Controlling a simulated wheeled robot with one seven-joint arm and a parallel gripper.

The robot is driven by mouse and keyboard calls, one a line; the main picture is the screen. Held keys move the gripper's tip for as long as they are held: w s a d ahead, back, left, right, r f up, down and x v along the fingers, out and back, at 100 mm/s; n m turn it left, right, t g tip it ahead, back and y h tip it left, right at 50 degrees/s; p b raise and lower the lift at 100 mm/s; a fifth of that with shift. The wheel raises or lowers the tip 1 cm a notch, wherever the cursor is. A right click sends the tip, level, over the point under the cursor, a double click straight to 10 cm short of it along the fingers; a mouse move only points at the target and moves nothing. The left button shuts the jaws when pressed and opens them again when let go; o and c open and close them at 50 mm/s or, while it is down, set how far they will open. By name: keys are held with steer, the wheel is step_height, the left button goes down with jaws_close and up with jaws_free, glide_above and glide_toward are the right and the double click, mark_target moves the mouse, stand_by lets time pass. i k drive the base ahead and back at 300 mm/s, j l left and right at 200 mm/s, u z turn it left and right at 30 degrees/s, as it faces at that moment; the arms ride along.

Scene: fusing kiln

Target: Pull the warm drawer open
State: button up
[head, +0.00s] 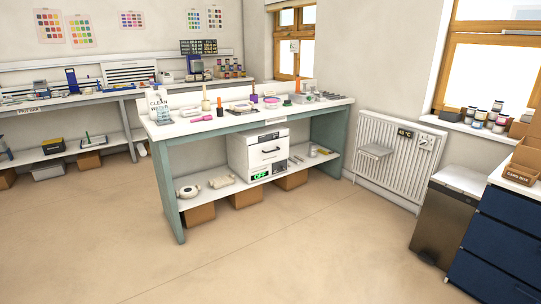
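A white box-shaped unit (240,152) stands on the lower shelf of the green-legged workbench in the middle of the head view. Its front has a panel with a dark handle (270,150), and that panel looks shut. A green sign reading "OFF" (261,176) is at its lower front left. No label naming a warm drawer can be read, so I cannot be sure this is it. A cabinet with blue drawers (497,236) stands at the right edge, its fronts looking shut. My gripper is not in view.
The workbench top (190,127) holds bottles and tools. Cardboard boxes (246,197) sit under its lower shelf. A radiator (394,168) is on the wall behind, and a dark bin (446,222) stands near the blue drawers. The floor (300,255) in front is clear.

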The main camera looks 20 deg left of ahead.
mark_target(261, 154)
steer(key=i+j+u, duration=0.2)
steer(key=i, duration=0.2)
steer(key=i+u, duration=0.2)
steer(key=i, duration=0.25)
steer(key=i+j+u, duration=0.15)
steer(key=i, duration=1.05)
steer(key=i+u, duration=0.15)
steer(key=i, duration=1)
steer(key=i+l+u, duration=0.15)
steer(key=i, duration=1)
